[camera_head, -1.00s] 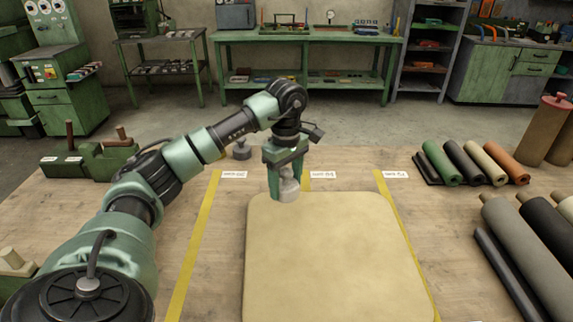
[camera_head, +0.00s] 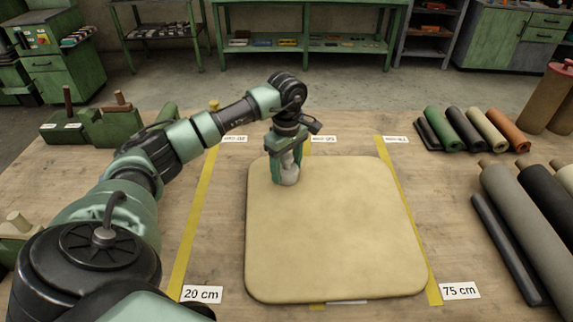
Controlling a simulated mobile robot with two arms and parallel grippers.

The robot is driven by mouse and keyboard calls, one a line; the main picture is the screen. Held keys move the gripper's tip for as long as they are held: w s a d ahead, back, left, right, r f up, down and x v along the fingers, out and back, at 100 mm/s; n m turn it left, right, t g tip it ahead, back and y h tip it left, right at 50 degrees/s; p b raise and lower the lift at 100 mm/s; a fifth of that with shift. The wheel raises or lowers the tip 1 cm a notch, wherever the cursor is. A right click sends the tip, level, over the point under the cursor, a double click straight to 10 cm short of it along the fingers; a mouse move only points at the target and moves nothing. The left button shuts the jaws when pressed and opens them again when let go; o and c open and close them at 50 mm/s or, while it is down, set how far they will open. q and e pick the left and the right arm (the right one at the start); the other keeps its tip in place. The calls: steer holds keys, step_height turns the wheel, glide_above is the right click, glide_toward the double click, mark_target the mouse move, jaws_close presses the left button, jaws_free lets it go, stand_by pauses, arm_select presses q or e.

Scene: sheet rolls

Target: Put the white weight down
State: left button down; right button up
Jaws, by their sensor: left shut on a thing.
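The white weight (camera_head: 289,174) is a small pale knobbed piece at the far left corner of the tan sheet (camera_head: 335,235). My left gripper (camera_head: 286,167) points down with its green fingers shut on the weight from above. The weight's base appears at or just above the sheet; I cannot tell whether it touches. The fingers hide part of its top. My right gripper is not in view.
Yellow tape lines (camera_head: 196,235) run along the wooden table (camera_head: 225,270), with a 20 cm label (camera_head: 202,294) and a 75 cm label (camera_head: 460,291). Several rolls (camera_head: 540,230) lie at the right. Green blocks (camera_head: 112,127) stand at the left.

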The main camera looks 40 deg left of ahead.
mark_target(287, 157)
arm_select(q)
steer(key=shift+c, duration=2)
jaws_free()
step_height(287, 157, up, 12)
steer(key=shift+r+b, duration=0.1)
steer(key=shift+b, duration=0.4)
